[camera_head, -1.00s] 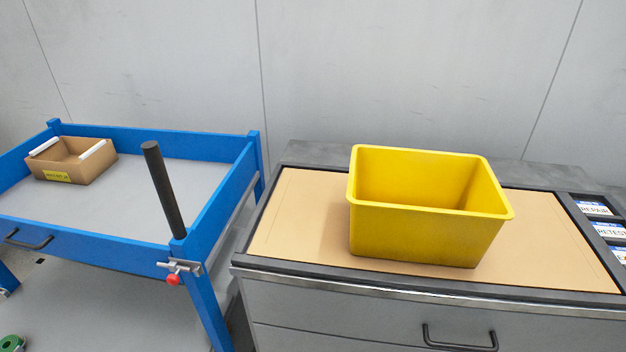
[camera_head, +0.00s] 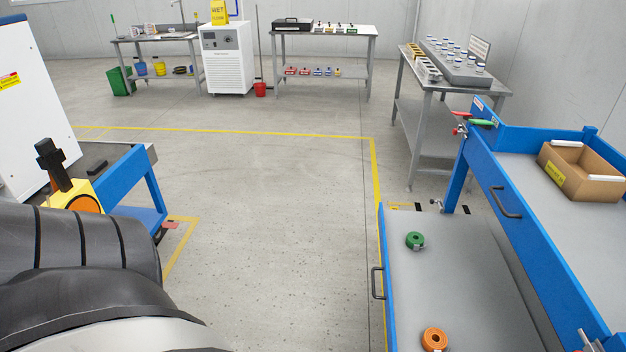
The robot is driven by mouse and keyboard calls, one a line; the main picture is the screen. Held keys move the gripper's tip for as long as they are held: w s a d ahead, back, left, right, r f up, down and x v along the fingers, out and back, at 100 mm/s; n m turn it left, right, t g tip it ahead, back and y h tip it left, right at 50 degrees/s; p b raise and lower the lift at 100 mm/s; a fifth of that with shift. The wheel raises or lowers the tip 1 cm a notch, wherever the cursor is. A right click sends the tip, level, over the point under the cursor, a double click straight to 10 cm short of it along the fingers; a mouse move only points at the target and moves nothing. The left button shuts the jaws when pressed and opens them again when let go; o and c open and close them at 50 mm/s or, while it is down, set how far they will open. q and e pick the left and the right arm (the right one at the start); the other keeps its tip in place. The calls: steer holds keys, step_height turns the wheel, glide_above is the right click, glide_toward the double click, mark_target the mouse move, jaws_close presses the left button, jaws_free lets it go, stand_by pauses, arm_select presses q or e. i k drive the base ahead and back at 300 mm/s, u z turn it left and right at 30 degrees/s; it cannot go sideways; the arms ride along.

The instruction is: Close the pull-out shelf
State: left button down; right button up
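The pull-out shelf (camera_head: 455,300) is a low grey board with a blue edge at the lower right. It sticks out to the left from under the blue-framed bench (camera_head: 530,225). A dark handle (camera_head: 377,283) is on its left edge. A green ring-shaped part (camera_head: 415,240) and an orange ring-shaped part (camera_head: 434,339) lie on the shelf. The shelf's near end is cut off by the bottom of the picture. Neither of my grippers is in view.
A cardboard box (camera_head: 585,172) sits on the bench top, which has its own handle (camera_head: 505,202). A steel table (camera_head: 450,88) stands beyond. Open floor (camera_head: 270,220) lies left of the shelf. A blue-framed cart (camera_head: 135,185) stands at left.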

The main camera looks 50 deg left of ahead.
mark_target(460, 284)
steer(key=u, duration=0.55)
steer(key=k, duration=0.4)
steer(key=u, duration=0.4)
steer(key=i, duration=0.5)
steer(key=z, duration=2.1)
steer(key=k, duration=0.75)
steer(key=u, duration=3.65)
steer(key=i, duration=0.1)
steer(key=z, duration=2.7)
steer(key=i, duration=0.8)
